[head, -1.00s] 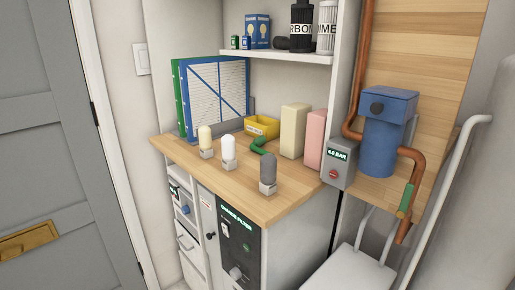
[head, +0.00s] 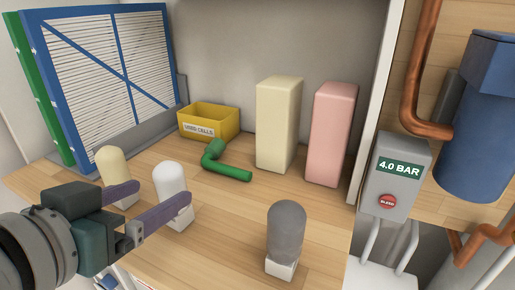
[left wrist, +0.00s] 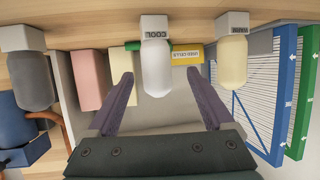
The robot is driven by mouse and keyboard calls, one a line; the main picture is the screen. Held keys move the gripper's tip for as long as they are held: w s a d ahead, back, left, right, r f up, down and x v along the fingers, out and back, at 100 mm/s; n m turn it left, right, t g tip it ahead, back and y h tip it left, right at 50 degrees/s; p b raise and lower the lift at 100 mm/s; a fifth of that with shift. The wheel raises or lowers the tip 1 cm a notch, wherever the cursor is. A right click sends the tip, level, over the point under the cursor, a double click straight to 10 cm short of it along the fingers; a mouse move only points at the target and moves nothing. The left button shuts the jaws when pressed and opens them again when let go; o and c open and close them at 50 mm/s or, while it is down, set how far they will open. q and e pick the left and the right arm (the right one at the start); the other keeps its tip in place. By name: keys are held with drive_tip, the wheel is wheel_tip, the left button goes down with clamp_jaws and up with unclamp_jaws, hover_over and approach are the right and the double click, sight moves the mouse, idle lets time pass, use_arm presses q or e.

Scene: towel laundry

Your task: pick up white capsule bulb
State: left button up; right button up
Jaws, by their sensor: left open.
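The white capsule bulb (head: 170,180) stands upright in a small pale base on the wooden counter. In the left wrist view, where the scene appears upside down, the white bulb (left wrist: 156,62) sits in the gap between the two fingers, its base labelled "COOL". My left gripper (head: 162,196) is open, its purple-grey fingers (left wrist: 160,88) reaching in from the left at the bulb's height. The near finger hides part of the bulb's lower end in the head view. Neither finger clearly touches the bulb. My right gripper is not in view.
A cream bulb (head: 113,165) stands close left, partly behind the far finger. A grey bulb (head: 286,230) stands at front right. Behind are a green elbow piece (head: 225,170), a yellow box (head: 205,121), cream (head: 279,125) and pink (head: 333,135) blocks, and blue-framed filter panels (head: 88,70).

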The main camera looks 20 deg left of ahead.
sight(184, 185)
use_arm(q)
drive_tip(key=shift+d+x, duration=0.2)
drive_tip(key=shift+x, duration=0.9)
drive_tip(key=x, duration=0.3)
drive_tip(key=b+x, duration=0.1)
drive_tip(key=x, duration=0.1)
drive_tip(key=shift+w+f, duration=0.2)
drive_tip(key=shift+f, duration=0.2)
drive_tip(key=shift+d, duration=0.1)
clamp_jaws()
